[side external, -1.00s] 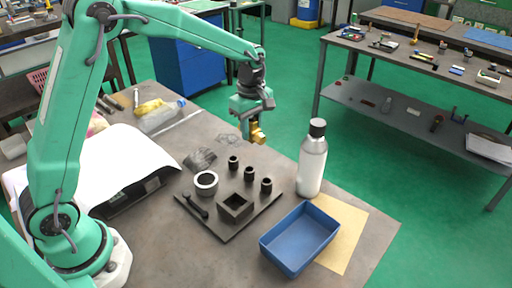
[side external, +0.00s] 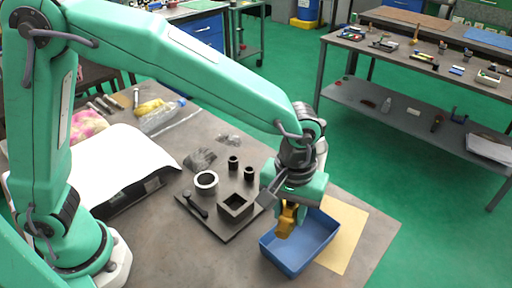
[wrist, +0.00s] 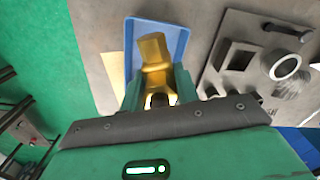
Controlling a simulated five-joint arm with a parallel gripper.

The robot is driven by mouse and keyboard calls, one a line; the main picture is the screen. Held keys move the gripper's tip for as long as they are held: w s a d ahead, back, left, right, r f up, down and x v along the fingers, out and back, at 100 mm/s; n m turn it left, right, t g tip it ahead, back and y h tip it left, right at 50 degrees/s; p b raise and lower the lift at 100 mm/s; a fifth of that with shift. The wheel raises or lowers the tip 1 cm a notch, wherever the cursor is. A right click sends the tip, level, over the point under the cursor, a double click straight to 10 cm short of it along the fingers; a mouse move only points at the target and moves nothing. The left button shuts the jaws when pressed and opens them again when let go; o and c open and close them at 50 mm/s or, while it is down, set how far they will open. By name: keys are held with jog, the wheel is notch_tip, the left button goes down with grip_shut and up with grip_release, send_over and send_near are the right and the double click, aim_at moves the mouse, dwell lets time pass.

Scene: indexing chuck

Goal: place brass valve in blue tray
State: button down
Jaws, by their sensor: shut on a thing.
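The brass valve (side external: 287,218) is gripped by my gripper (side external: 289,203), which is shut on it. In the side view the valve hangs over the left part of the blue tray (side external: 310,255), pointing down. In the wrist view the valve (wrist: 153,52) shows between the fingers of my gripper (wrist: 158,98), with the blue tray (wrist: 181,38) behind and around it. I see nothing in the visible part of the tray. Whether the valve touches the tray floor cannot be told.
A dark plate (side external: 211,228) beside the tray holds a square block (side external: 235,207), a ring (side external: 205,182), a wrench and small cylinders. A yellow sheet (side external: 349,232) lies under and right of the tray. The silver bottle (side external: 322,150) is mostly hidden behind my wrist.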

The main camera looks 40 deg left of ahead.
jog(key=s+d+m, duration=0.4)
jog(key=s+d, duration=0.1)
jog(key=s, duration=0.3)
jog(key=shift+s+m, duration=0.15)
jog(key=shift+m, duration=0.25)
jog(key=shift+d, duration=0.1)
send_over(295, 247)
notch_tip(295, 247, down, 7)
jog(key=shift+r, duration=0.1)
jog(key=shift+f, duration=2.05)
jog(key=shift+f, duration=0.15)
jog(key=c, duration=1)
grip_release()
jog(key=shift+c, duration=0.2)
